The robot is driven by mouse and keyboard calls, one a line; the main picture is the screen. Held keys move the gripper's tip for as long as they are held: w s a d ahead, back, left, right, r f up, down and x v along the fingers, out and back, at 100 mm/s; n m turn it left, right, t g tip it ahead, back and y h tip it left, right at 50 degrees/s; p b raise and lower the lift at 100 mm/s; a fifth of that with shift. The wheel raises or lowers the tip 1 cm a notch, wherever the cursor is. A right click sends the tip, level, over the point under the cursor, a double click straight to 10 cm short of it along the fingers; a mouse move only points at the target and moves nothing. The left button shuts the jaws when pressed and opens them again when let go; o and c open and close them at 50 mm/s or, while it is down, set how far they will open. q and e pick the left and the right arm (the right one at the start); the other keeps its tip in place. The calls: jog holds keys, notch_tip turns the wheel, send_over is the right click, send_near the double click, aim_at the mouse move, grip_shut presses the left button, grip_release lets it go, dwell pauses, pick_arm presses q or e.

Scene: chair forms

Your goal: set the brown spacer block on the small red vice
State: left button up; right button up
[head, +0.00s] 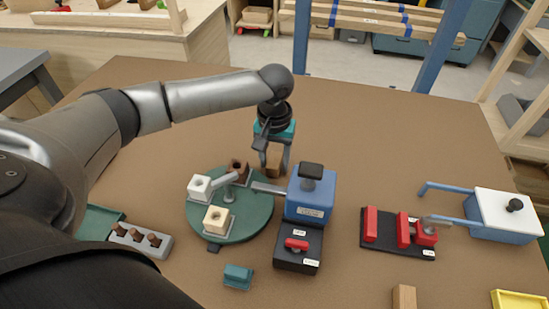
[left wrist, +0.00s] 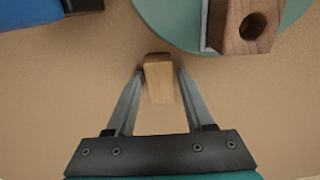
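The brown spacer block (head: 274,160) is at the far side of the table, just behind the green turntable, between the fingers of my left gripper (head: 273,168). In the left wrist view the block (left wrist: 159,80) sits between the fingertips (left wrist: 159,74), with a narrow gap showing on each side, so the gripper looks open around it. The small red vice (head: 403,229) is on a black base at the right of the table. Its red jaws have a gap between them, with nothing seen in it. My right gripper is not in view.
A white-and-blue box (head: 502,214) is right of the vice. A light wooden block (head: 404,297) lies near the front.

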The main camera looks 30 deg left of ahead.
pick_arm(q)
jog(key=shift+o, duration=0.8)
jog(key=shift+r, duration=0.15)
